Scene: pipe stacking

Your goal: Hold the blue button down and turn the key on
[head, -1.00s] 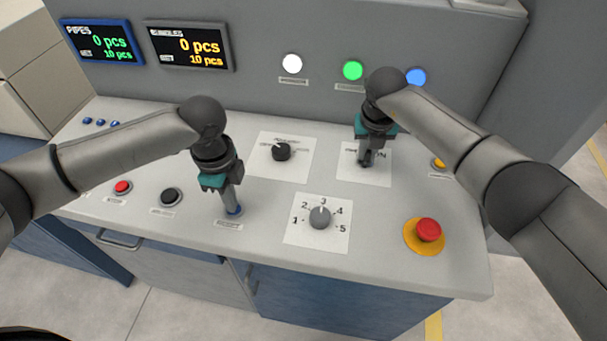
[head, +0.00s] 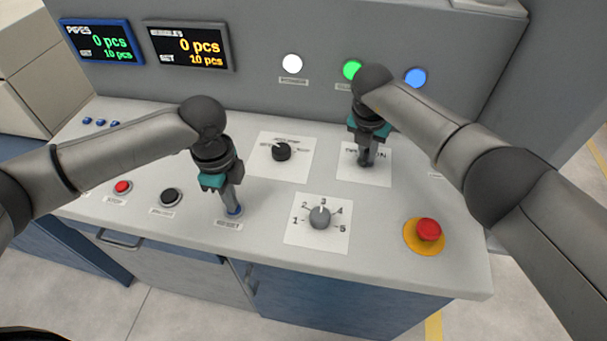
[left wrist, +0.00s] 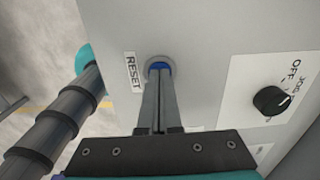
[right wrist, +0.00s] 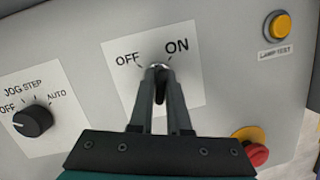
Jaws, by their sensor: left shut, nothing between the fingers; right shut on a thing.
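The blue button (left wrist: 159,66), labelled RESET, is mostly covered by my left gripper (left wrist: 159,74) in the left wrist view. That gripper is shut and empty, with its fingertips on the button; in the head view a blue rim of the button (head: 235,212) shows at the tips. My right gripper (right wrist: 158,76) is shut on the key at the key switch (right wrist: 158,66), whose plate (right wrist: 188,92) reads OFF on the left and ON on the right. The fingers hide most of the key, so I cannot tell its exact angle.
A selector knob (head: 281,152) sits between my grippers, with a numbered knob (head: 319,217) in front. A red emergency stop (head: 428,230) is at the right. The yellow lamp test button (right wrist: 281,27) is beyond the key plate. White, green and blue lamps (head: 416,78) line the back panel.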

